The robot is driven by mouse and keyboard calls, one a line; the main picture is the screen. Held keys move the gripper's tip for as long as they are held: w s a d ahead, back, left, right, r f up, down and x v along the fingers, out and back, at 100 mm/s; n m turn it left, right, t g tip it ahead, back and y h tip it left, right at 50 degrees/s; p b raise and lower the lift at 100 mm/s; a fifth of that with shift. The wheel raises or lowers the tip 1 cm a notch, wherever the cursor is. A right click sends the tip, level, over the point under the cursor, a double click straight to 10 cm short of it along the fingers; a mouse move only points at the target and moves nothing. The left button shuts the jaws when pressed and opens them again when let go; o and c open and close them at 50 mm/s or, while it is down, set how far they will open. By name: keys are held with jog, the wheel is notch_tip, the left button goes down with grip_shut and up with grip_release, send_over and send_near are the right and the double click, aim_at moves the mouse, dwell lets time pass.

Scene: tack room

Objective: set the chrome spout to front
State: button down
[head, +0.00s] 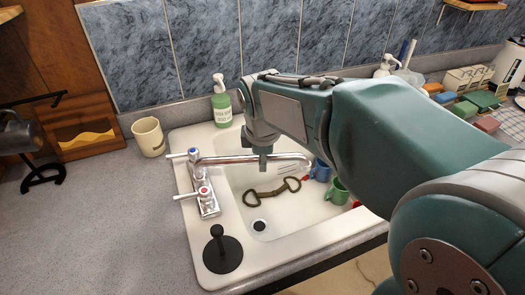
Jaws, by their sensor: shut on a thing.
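The chrome spout (225,159) reaches from its tap base on the left rim of the sink out to the right over the basin, its tip curving down. My gripper (264,161) comes down from above and is shut on the spout, past its middle towards the tip. My arm hides part of the sink behind. The tap base (206,205) carries two levers, one with a blue cap (193,152) and one with a red cap (203,191).
A bronze bit (272,190), a green mug (338,190) and a blue mug (320,170) lie in the white sink (225,190).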

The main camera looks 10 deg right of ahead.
jog(key=shift+s+a+m, duration=0.2)
jog(key=shift+s+m, duration=0.3)
jog(key=shift+s, duration=0.1)
jog(key=c, duration=0.5)
grip_release()
notch_tip(320, 180, up, 12)
jog(key=s+a, duration=0.1)
jog(key=s, duration=0.1)
jog(key=shift+f, duration=0.2)
jog(key=shift+s, duration=0.15)
